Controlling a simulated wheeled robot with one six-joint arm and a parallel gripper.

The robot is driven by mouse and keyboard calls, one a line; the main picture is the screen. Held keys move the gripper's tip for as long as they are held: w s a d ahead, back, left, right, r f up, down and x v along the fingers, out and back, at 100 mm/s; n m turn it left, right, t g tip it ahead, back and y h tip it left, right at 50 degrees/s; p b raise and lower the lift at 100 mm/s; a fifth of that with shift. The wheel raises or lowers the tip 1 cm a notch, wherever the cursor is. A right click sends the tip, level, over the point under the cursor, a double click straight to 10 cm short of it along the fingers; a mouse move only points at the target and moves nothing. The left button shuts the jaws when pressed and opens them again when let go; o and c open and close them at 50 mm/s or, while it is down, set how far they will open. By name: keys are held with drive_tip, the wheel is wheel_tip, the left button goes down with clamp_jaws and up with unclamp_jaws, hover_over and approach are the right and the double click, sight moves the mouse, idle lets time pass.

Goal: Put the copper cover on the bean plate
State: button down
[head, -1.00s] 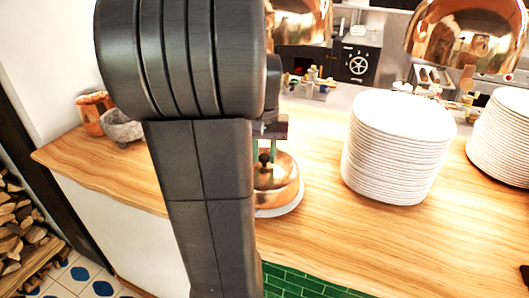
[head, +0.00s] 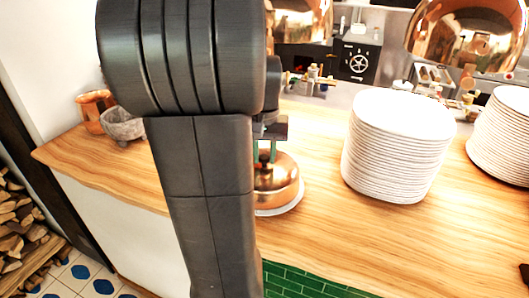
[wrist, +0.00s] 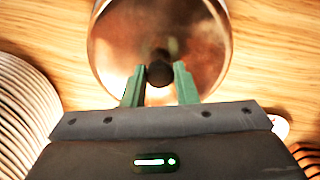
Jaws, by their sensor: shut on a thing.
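The copper cover (head: 284,181) is a shiny dome with a dark knob. It sits upright over a white plate (head: 291,208) on the wooden counter, partly hidden behind my arm in the head view. In the wrist view the cover (wrist: 112,45) is seen from above, with its knob (wrist: 160,73) between my green fingers. My gripper (head: 264,156) is shut on the cover by its knob; the gripper also shows in the wrist view (wrist: 160,80). Any beans are hidden. I cannot tell whether the cover rests fully on the plate.
A tall stack of white plates (head: 397,150) stands to the right, with another stack (head: 505,135) beyond. A grey stone bowl (head: 124,126) and an orange pot (head: 95,103) stand at the left. Copper lamps (head: 463,35) hang above.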

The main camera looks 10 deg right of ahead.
drive_tip(key=shift+f, duration=0.15)
idle(0.6)
drive_tip(key=c, duration=0.5)
unclamp_jaws()
drive_tip(key=shift+r+p, duration=2.35)
drive_tip(key=shift+r, duration=0.2)
drive_tip(key=shift+a+f, duration=0.1)
